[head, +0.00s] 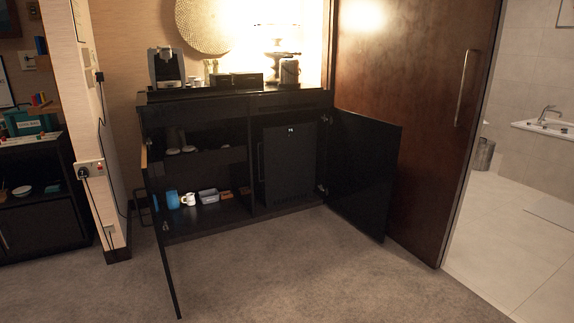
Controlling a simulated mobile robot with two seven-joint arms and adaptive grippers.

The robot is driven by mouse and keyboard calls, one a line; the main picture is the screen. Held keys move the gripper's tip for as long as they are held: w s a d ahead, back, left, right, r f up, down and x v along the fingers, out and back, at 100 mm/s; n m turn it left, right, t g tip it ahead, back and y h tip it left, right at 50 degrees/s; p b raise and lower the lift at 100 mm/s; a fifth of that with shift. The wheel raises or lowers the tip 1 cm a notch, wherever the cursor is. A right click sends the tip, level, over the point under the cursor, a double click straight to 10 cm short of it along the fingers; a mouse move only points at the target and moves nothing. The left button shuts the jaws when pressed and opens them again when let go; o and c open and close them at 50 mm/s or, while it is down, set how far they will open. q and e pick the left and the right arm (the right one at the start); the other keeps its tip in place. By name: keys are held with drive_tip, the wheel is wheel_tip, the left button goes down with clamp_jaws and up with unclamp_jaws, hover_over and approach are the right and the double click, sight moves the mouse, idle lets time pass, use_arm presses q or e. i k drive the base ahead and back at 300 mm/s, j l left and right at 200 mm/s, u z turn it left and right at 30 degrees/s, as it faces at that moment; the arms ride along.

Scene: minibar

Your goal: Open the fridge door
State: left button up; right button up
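The fridge is a dark box in the right half of the low black cabinet, and its fridge door (288,168) looks shut. A small bright spot shows near the top of that door. The right cabinet door (363,172) stands swung open to the right of the fridge. The left cabinet door (163,238) also stands open, seen nearly edge-on. Neither of my grippers is in view.
The left cabinet half holds a blue cup (173,201), a white mug (188,199) and a clear container (208,196). A coffee machine (166,68) stands on top. A large brown door (412,110) is at right. The carpet (310,265) in front is clear.

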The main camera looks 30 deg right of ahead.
sight(289, 151)
drive_tip(key=i+l+z, duration=0.75)
drive_tip(key=i+z, duration=0.15)
drive_tip(key=i, duration=0.4)
drive_tip(key=i+z, duration=0.3)
drive_tip(key=i, duration=0.45)
drive_tip(key=i+l+u, duration=0.1)
drive_tip(key=i+u, duration=0.15)
drive_tip(key=i, duration=0.25)
drive_tip(key=i+l+u, duration=0.2)
drive_tip(key=i, duration=0.3)
drive_tip(key=i+l+u, duration=0.25)
drive_tip(key=i, duration=0.2)
